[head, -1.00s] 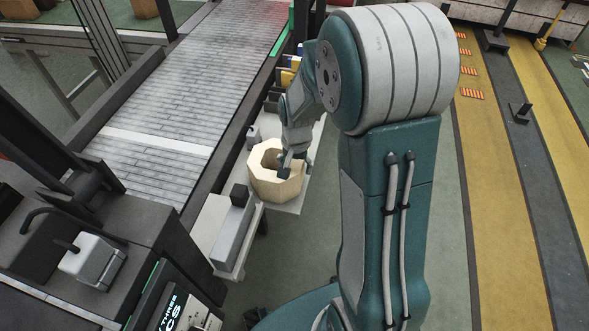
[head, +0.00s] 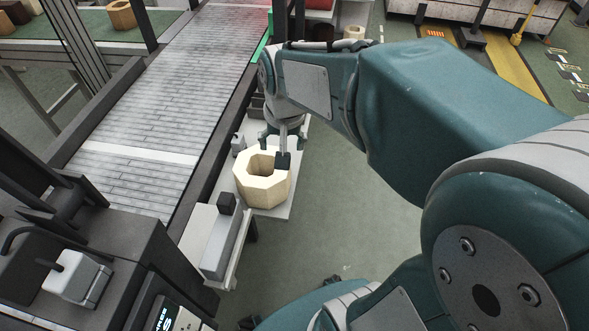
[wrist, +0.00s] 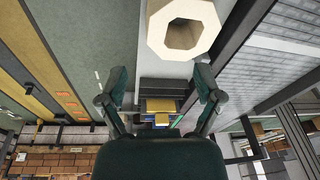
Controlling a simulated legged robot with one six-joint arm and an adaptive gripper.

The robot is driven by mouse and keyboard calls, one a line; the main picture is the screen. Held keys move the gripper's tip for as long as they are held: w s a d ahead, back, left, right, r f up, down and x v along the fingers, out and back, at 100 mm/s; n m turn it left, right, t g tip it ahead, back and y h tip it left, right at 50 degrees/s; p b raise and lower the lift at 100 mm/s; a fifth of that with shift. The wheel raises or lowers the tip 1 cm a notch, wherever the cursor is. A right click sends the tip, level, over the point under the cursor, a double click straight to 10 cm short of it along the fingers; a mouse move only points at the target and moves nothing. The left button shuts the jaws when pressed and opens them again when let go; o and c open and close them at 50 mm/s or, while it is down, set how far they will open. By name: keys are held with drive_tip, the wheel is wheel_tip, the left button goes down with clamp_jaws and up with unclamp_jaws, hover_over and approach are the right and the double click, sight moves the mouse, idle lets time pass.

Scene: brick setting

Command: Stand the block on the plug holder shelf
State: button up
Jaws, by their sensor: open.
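The block is a pale, hollow, octagonal piece (head: 247,190). It stands upright, with its hole facing up, on the white shelf (head: 283,204) beside the conveyor. In the wrist view the block (wrist: 158,28) sits beyond my fingertips, outside the gap between them. My gripper (wrist: 160,82) is open, with its two green fingers spread and nothing between them. In the head view my gripper (head: 277,150) is at the block's far side. One dark fingertip overlaps the block's far rim in the picture; I cannot tell whether it touches.
A grey box with a black top piece (head: 222,240) stands on the near part of the shelf. The conveyor (head: 150,110) runs along the left. Green floor right of the shelf is clear.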

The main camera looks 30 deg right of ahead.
drive_tip(key=s+a+r+n+t, duration=0.1)
drive_tip(key=s+r+n, duration=0.1)
drive_tip(key=s, duration=0.4)
drive_tip(key=s+a+r+n+t, duration=0.1)
drive_tip(key=s+r+n+t, duration=0.1)
drive_tip(key=s, duration=0.3)
drive_tip(key=shift+s+a+r+n, duration=0.25)
drive_tip(key=shift+s+r+n, duration=0.05)
drive_tip(key=shift+s, duration=0.1)
